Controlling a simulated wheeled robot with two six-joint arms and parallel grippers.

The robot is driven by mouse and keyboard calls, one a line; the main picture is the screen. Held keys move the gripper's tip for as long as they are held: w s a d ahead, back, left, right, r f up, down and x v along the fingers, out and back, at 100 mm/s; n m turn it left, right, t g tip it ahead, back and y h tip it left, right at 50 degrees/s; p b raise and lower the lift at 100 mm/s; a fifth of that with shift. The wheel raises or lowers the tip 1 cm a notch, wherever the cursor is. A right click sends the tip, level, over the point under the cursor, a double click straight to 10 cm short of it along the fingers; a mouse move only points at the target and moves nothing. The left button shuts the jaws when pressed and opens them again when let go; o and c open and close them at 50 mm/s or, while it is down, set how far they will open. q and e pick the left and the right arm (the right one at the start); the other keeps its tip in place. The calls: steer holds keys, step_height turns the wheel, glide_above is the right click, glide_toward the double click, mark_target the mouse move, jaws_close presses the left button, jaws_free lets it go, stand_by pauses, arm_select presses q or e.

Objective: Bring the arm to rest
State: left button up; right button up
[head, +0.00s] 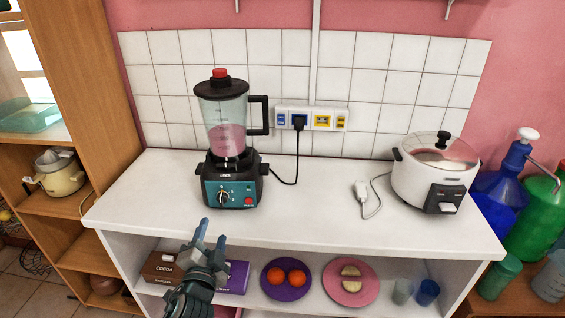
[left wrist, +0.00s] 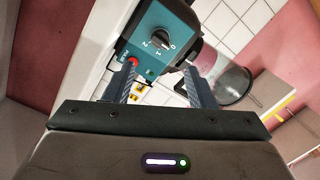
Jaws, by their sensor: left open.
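My left gripper (head: 209,241) is raised in front of the shelf's front edge, below the blender, with its fingers pointing up and apart. It is open, and nothing shows between the fingers. In the left wrist view its two fingers (left wrist: 165,85) stand apart, with the blender's teal dial panel (left wrist: 158,40) beyond them. The blender (head: 231,190) stands upright on the white counter, with pink content in its jug and a black lid with a red cap. My right gripper is in neither view.
A rice cooker (head: 425,180) and a loose white plug (head: 361,190) are on the counter (head: 315,215). Below are a cocoa box (head: 160,266), a purple plate (head: 286,293) with orange items, a pink plate (head: 335,294) and cups (head: 427,292). The counter's middle is clear.

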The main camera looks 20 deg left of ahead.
arm_select(q)
steer(key=s+d+f+n+g+h, duration=0.35)
steer(key=s+f+g, duration=0.4)
steer(key=s, duration=0.35)
steer(key=s+d+f+n+g+h, duration=0.2)
steer(key=s+f+n+g, duration=0.3)
steer(key=s+f, duration=0.5)
step_height(320, 180, down, 28)
steer(key=a+m+g, duration=0.1)
steer(key=a+g, duration=0.1)
steer(key=s+a+f+g, duration=0.1)
steer(key=s+f, duration=1.3)
steer(key=f, duration=0.4)
steer(key=shift+a+f, duration=0.15)
steer(key=shift+a, duration=0.2)
steer(key=shift+y, duration=0.25)
